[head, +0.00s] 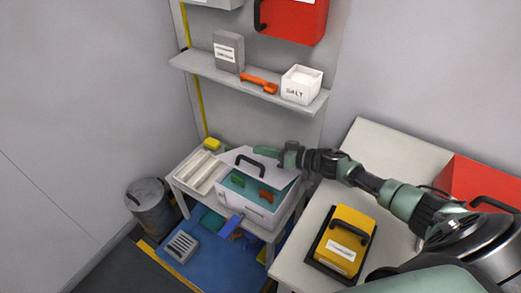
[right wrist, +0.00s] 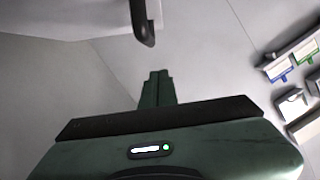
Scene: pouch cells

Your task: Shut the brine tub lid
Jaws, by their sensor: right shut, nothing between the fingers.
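The white brine tub (head: 248,212) stands on a low bench in the head view. Its lid (head: 242,161) is raised and tilted at the back, with a black handle on it. Teal brine with a green and an orange piece shows inside. My right gripper (head: 262,150) is shut and empty, close to the lid's upper edge, behind the handle. In the right wrist view the shut fingers (right wrist: 157,78) point toward the pale lid, with the black handle (right wrist: 144,28) just beyond them. I cannot tell whether they touch the lid. My left gripper is not in view.
A shelf (head: 245,80) with a grey box, an orange tool and a salt box (head: 301,86) hangs above. A yellow case (head: 343,243) sits on the right-hand table. A blue mat (head: 205,258) with loose items lies below, beside a grey bin (head: 151,207).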

